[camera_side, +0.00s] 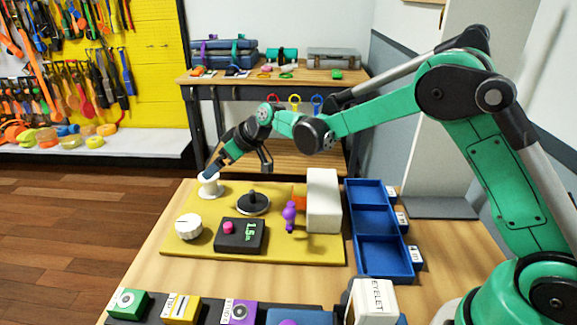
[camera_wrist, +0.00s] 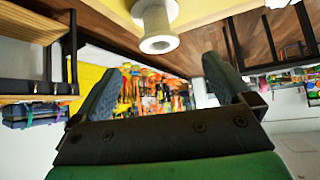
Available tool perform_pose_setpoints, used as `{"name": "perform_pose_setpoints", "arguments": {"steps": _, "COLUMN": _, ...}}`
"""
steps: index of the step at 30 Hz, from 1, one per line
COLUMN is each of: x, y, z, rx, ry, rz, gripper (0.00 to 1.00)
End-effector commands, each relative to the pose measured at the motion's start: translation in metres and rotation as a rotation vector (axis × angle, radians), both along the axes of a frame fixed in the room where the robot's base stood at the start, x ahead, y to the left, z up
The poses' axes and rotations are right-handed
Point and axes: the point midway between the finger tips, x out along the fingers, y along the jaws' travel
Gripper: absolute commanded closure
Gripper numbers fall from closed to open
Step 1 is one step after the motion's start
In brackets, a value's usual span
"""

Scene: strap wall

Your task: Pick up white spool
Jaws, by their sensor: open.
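The white spool (camera_side: 209,186) stands upright near the back left corner of the yellow board (camera_side: 185,248) in the side view. My gripper (camera_side: 208,177) reaches down toward it from the upper right, with its tip at the spool's top in the picture. In the wrist view the spool (camera_wrist: 156,25) shows at the top centre, flange toward the camera, beyond the fingertips. My gripper (camera_wrist: 162,75) is open there, with nothing between its two fingers. Whether a finger touches the spool cannot be told.
On the board are a black disc with a knob (camera_side: 253,203), a white dial (camera_side: 188,227), a black display box (camera_side: 240,236), a purple piece (camera_side: 289,216) and a white block (camera_side: 323,200). A blue tray (camera_side: 384,258) stands at right. Labelled boxes line the front.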

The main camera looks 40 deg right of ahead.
Motion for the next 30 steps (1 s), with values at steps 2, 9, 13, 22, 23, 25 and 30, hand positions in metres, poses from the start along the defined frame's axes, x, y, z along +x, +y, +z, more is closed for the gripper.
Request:
{"name": "perform_pose_setpoints", "arguments": {"steps": 2, "x": 0.007, "y": 0.003, "z": -0.01, "rx": 0.002, "ry": -0.008, "rz": 0.014, "gripper": 0.02}}
{"name": "perform_pose_setpoints", "arguments": {"steps": 9, "x": 0.017, "y": 0.008, "z": -0.023, "rx": 0.003, "ry": -0.013, "rz": 0.025, "gripper": 0.02}}
{"name": "perform_pose_setpoints", "arguments": {"steps": 13, "x": 0.027, "y": 0.013, "z": -0.035, "rx": 0.003, "ry": -0.013, "rz": 0.023, "gripper": 0.02}}
{"name": "perform_pose_setpoints", "arguments": {"steps": 22, "x": 0.043, "y": 0.021, "z": -0.053, "rx": 0.002, "ry": -0.013, "rz": 0.023, "gripper": 0.02}}
{"name": "perform_pose_setpoints", "arguments": {"steps": 23, "x": 0.044, "y": 0.021, "z": -0.053, "rx": 0.002, "ry": -0.013, "rz": 0.023, "gripper": 0.02}}
{"name": "perform_pose_setpoints", "arguments": {"steps": 25, "x": 0.045, "y": 0.022, "z": -0.055, "rx": 0.002, "ry": -0.012, "rz": 0.022, "gripper": 0.02}}
{"name": "perform_pose_setpoints", "arguments": {"steps": 30, "x": 0.045, "y": 0.022, "z": -0.055, "rx": 0.002, "ry": -0.012, "rz": 0.022, "gripper": 0.02}}
